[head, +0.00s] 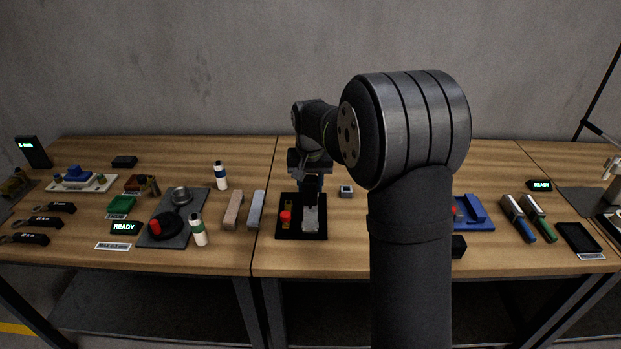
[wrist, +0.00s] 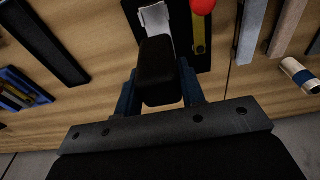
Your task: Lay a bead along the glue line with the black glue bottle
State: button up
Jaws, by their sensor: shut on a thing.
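My gripper (head: 311,172) is over the black tray (head: 283,232) near the middle of the table. In the wrist view its blue fingers (wrist: 158,88) are shut on a black block-like body, which I take to be the black glue bottle (wrist: 155,70). The bottle also shows dark below the gripper in the head view (head: 312,188). A pale grey piece (head: 310,220) lies in the tray under the bottle, and it shows in the wrist view (wrist: 156,18). I cannot tell whether the bottle's tip touches it. No glue line or bead can be made out.
A red knob (head: 286,215) and a yellow strip (wrist: 199,38) are in the tray beside the grey piece. Two long bars (head: 233,210) lie to the left, then white bottles (head: 199,231). A small grey box (head: 346,190) is close on the right.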

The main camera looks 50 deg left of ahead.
aim_at(310, 197)
notch_tip(310, 197, down, 4)
jog(key=shift+w+a+r, duration=0.1)
jog(key=w+a, duration=0.6)
jog(key=shift+w+a+r, duration=0.15)
jog(key=shift+w+a, duration=0.2)
jog(key=shift+f, duration=0.2)
dwell(0.6)
jog(key=shift+f, duration=0.65)
jog(key=shift+s+d, duration=0.1)
jog(key=shift+s+d, duration=1.55)
jog(key=shift+s+d, duration=1.6)
